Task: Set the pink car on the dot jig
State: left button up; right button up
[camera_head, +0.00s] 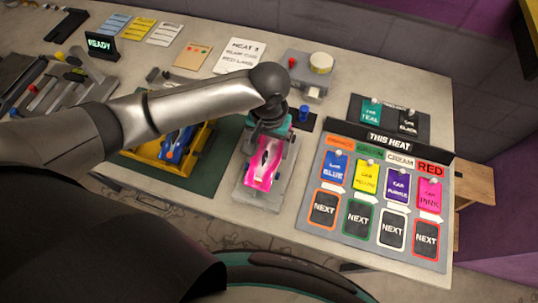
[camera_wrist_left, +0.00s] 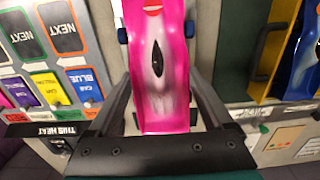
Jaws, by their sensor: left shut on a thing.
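The pink car (camera_head: 265,160) has a white patch with a dark oval on top. My left gripper (camera_head: 268,138) is shut on it from above, near the car's far end, and the arm hides part of that end. The car is over a grey block (camera_head: 258,201), which seems to be the dot jig; I cannot tell whether it touches the block, and no dot shows. In the left wrist view the pink car (camera_wrist_left: 158,65) lies between the two dark fingers of my left gripper (camera_wrist_left: 161,98). My right gripper is not in view.
A yellow tray (camera_head: 186,165) with a blue car (camera_head: 175,145) stands on a green mat (camera_head: 215,180) to the left. A "THIS HEAT" card board (camera_head: 315,218) is close on the right. A grey box (camera_head: 309,85) with a red button sits behind.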

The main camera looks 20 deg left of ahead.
aim_at(269, 146)
pick_arm(q)
notch_tip(269, 146, down, 4)
jog(key=shift+f+b, duration=0.15)
jog(key=shift+b, duration=0.25)
jog(key=shift+f, duration=0.25)
jog(key=shift+f, duration=0.3)
jog(key=shift+f, duration=0.15)
jog(key=o, duration=1.3)
jog(key=shift+f, duration=0.1)
notch_tip(269, 146, up, 13)
jog(key=shift+r+p, duration=0.1)
jog(key=shift+p, duration=0.9)
